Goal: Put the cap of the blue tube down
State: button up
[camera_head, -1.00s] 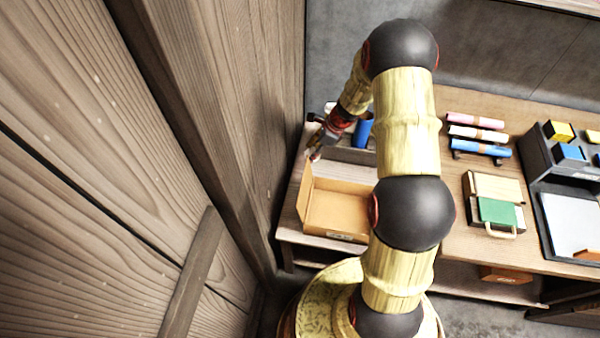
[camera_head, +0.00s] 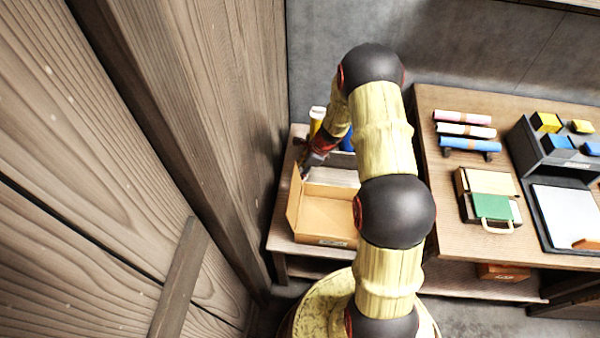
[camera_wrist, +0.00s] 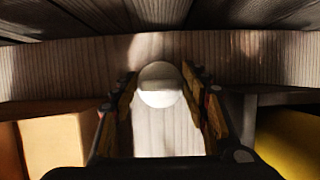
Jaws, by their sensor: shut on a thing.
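My gripper (camera_wrist: 160,98) is shut on a round white cap (camera_wrist: 160,76), which shows between its fingertips in the wrist view. Pale wooden boards lie behind and below the cap; I cannot tell whether it touches them. In the head view my gripper (camera_head: 303,167) is small and dark, at the back left of an open cardboard box, and the cap cannot be made out there. The blue tube (camera_head: 347,141) stands behind my forearm, mostly hidden. A yellow tube (camera_head: 316,122) with a white top stands to its left.
The open cardboard box (camera_head: 328,208) takes up the front of the small side table. A wooden wall (camera_head: 225,110) rises close on the left. A larger table on the right holds rolled sheets (camera_head: 465,130), a green-fronted case (camera_head: 493,206) and a dark rack (camera_head: 525,145).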

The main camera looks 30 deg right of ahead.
jog(key=shift+f, duration=0.4)
jog(key=shift+f, duration=0.2)
jog(key=o, duration=0.8)
jog(key=shift+c, duration=0.2)
